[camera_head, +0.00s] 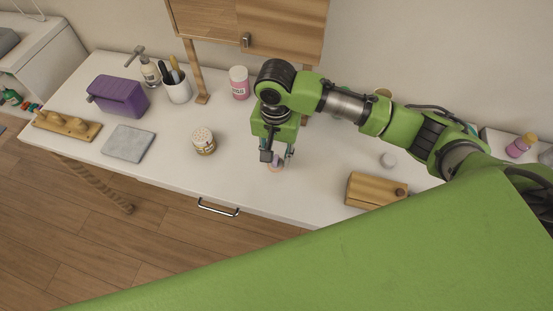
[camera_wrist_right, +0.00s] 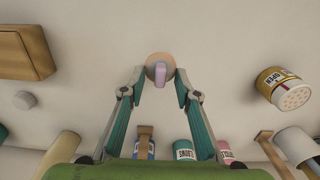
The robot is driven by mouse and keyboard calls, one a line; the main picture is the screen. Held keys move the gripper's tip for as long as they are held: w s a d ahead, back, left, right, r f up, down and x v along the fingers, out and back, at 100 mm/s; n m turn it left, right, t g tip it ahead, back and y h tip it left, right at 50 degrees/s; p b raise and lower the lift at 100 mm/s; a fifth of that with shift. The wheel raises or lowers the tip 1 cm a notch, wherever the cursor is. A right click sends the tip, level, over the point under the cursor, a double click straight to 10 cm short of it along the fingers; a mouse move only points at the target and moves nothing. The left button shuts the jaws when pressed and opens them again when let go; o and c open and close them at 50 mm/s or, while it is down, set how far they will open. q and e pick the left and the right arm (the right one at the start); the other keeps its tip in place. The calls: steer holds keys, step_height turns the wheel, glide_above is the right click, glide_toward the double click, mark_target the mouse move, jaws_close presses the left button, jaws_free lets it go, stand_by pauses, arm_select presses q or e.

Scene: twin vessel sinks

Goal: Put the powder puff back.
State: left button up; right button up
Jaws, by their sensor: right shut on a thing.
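The powder puff looks like a small round peach pad with a lilac grip in the right wrist view (camera_wrist_right: 160,72). It shows only as a small pinkish patch below the fingers in the head view (camera_head: 277,168). My right gripper (camera_head: 276,158) points down at the white counter, its two fingers closed on the puff, one on each side; it also shows in the right wrist view (camera_wrist_right: 160,82). The puff is at or just above the counter; I cannot tell whether it touches. My left gripper is in neither view.
A jar with a dotted top (camera_head: 203,141) stands left of my gripper. A wooden box (camera_head: 375,190) and a small whitish knobbed piece (camera_head: 388,160) lie to the right. A pink-labelled container (camera_head: 239,83) stands behind. A grey mat (camera_head: 128,143) and purple box (camera_head: 119,97) are farther left.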

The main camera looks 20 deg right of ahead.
mark_target(276, 161)
steer(key=shift+w+f, duration=0.25)
step_height(276, 161, down, 3)
steer(key=shift+w+d+p, duration=0.1)
steer(key=shift+w+p, duration=0.05)
steer(key=shift+p, duration=0.15)
steer(key=shift+f, duration=0.25)
steer(key=shift+f, duration=0.15)
steer(key=o, duration=1)
